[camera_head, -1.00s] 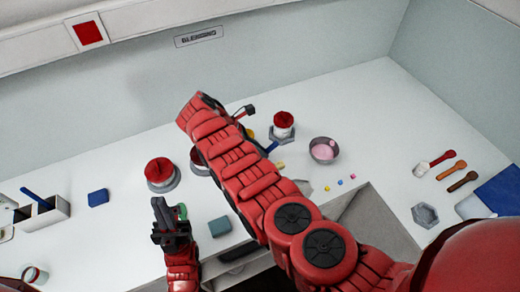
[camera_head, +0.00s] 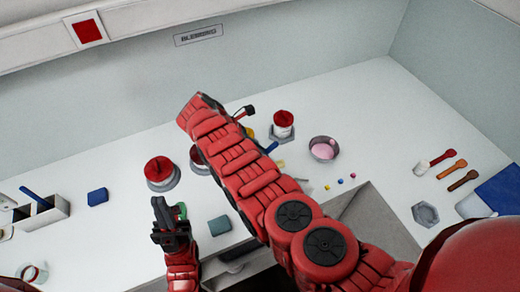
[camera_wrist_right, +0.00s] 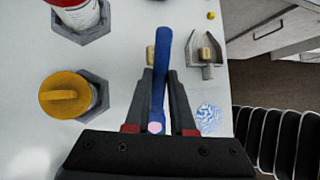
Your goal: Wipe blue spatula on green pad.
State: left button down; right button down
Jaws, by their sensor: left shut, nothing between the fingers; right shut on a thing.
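In the right wrist view, my right gripper (camera_wrist_right: 160,75) is shut on the blue spatula (camera_wrist_right: 162,50), whose long blue handle runs up between the fingers. A small pink patch shows at its near end. In the head view my right arm hides that gripper; a short blue piece (camera_head: 272,147) shows beside the arm. A teal-green pad (camera_head: 219,226) lies flat near the counter's front edge. My left gripper (camera_head: 170,220) is shut and empty, just left of the pad and apart from it. A bit of green shows at its fingers.
Red-lidded jars (camera_head: 159,170) stand along the counter, and a yellow-lidded jar (camera_wrist_right: 67,95) stands left of my right gripper. A grey scoop (camera_wrist_right: 205,60) lies to its right. A bowl with pink contents (camera_head: 323,150) and several spoons (camera_head: 443,158) are further right. A blue block (camera_head: 97,197) lies left.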

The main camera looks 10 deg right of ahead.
jog(key=shift+d, duration=0.2)
dwell(0.5)
jog(key=shift+d+p, duration=0.2)
jog(key=shift+p, duration=0.15)
jog(key=shift+w+d, duration=0.25)
jog(key=shift+d, duration=0.15)
jog(key=shift+s+a, duration=0.25)
jog(key=shift+a, duration=0.55)
jog(key=shift+d, duration=0.15)
jog(key=shift+w+d, duration=0.15)
jog(key=shift+d, duration=0.5)
jog(key=shift+a+f, duration=0.1)
jog(key=shift+a, duration=0.05)
